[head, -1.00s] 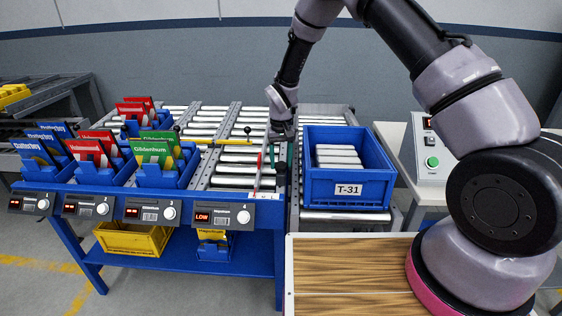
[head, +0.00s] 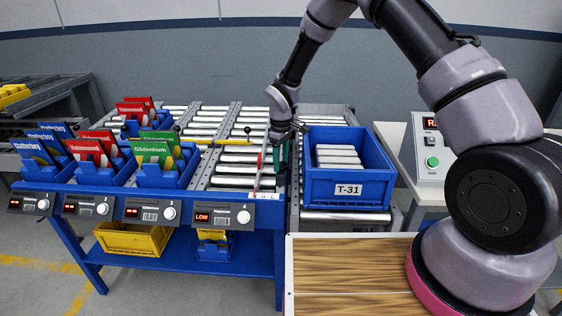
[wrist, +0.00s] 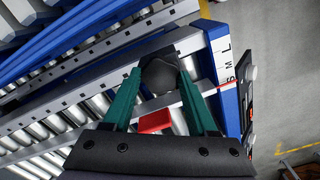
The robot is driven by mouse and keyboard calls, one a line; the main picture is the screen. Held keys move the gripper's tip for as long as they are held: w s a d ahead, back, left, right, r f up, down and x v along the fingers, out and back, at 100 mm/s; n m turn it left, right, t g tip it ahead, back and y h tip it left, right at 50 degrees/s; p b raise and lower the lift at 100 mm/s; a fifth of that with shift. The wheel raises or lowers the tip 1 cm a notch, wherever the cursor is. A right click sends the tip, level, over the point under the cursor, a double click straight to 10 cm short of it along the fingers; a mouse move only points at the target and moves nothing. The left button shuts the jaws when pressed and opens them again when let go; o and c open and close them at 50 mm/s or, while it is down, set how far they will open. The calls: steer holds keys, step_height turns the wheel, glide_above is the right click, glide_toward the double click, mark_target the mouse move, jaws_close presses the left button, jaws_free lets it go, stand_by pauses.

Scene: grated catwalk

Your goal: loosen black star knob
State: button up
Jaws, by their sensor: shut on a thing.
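The black star knob (wrist: 160,76) shows in the wrist view between the green fingers of my gripper (wrist: 161,70). The fingers are shut on it from both sides, and its lobes are partly hidden. In the head view my gripper (head: 281,158) points down at the right end of the blue-framed roller rack, just left of the blue T-31 bin; the knob itself cannot be made out there. A metal bar with a red part (wrist: 155,121) lies close to the knob. A white scale lettered S, M, L (wrist: 227,64) is on the frame edge beside it.
The blue T-31 bin (head: 348,190) stands close to the right of my gripper. Blue holders with red, green and blue packs (head: 153,150) are to the left. A control box with a green button (head: 432,162) is at right. A wooden top (head: 350,265) lies in front.

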mark_target(281, 164)
steer(key=shift+n, duration=0.4)
steer(key=o, duration=1.4)
steer(key=shift+c, duration=0.2)
step_height(281, 164, up, 11)
steer(key=shift+f, duration=0.1)
